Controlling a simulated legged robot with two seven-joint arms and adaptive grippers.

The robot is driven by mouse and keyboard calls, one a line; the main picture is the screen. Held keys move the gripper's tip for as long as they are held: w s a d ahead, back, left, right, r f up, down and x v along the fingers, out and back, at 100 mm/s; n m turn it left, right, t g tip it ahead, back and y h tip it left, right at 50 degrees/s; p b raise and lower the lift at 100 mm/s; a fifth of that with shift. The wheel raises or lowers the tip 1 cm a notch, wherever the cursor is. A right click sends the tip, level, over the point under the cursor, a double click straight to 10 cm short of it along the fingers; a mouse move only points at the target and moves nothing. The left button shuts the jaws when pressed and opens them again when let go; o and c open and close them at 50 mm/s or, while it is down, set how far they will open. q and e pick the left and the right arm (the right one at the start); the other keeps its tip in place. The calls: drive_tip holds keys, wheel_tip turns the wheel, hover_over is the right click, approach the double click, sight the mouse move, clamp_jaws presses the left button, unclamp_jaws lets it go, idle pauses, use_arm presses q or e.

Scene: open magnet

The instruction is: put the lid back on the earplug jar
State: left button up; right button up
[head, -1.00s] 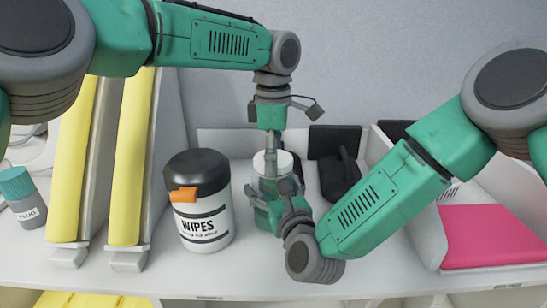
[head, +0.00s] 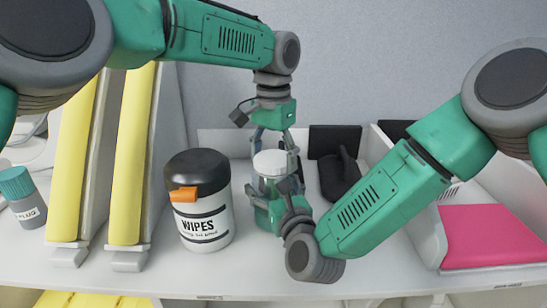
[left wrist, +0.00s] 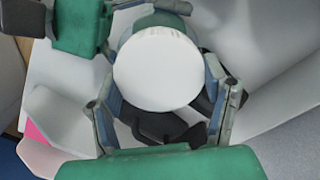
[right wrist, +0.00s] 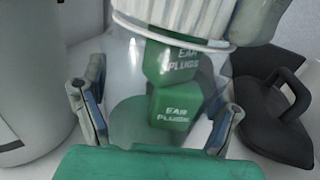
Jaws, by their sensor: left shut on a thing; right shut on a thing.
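The clear earplug jar (head: 266,188) stands upright on the shelf, with green "EAR PLUGS" packs inside; it fills the right wrist view (right wrist: 130,90). The white ribbed lid (head: 270,161) sits at the jar's mouth. In the right wrist view the lid (right wrist: 180,14) shows no clear gap at its lower rim; whether it is threaded on I cannot tell. My left gripper (head: 272,148) comes from above and is shut on the lid, which lies between its fingers in the left wrist view (left wrist: 157,68). My right gripper (head: 276,200) is shut on the jar body from the front right.
A wipes canister (head: 204,215) stands close left of the jar. A black object (head: 340,175) lies close to its right. Yellow-faced panels (head: 130,155) and a teal-capped bottle (head: 22,200) are farther left. A white bin with a pink item (head: 485,236) is at right.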

use_arm(q)
drive_tip(key=m, duration=0.4)
drive_tip(key=shift+w, duration=0.2)
use_arm(e)
drive_tip(key=shift+s+a+f, duration=0.1)
drive_tip(key=shift+s+a, duration=0.1)
use_arm(q)
drive_tip(key=m, duration=0.4)
drive_tip(key=shift+m, duration=0.4)
drive_tip(key=m, duration=1)
drive_tip(key=shift+s, duration=0.1)
drive_tip(key=o, duration=1.3)
drive_tip(key=shift+s+d, duration=0.1)
use_arm(e)
drive_tip(key=shift+d, duration=0.1)
use_arm(q)
drive_tip(key=shift+r, duration=2.2)
use_arm(e)
drive_tip(key=shift+w, duration=0.1)
drive_tip(key=shift+d, duration=0.1)
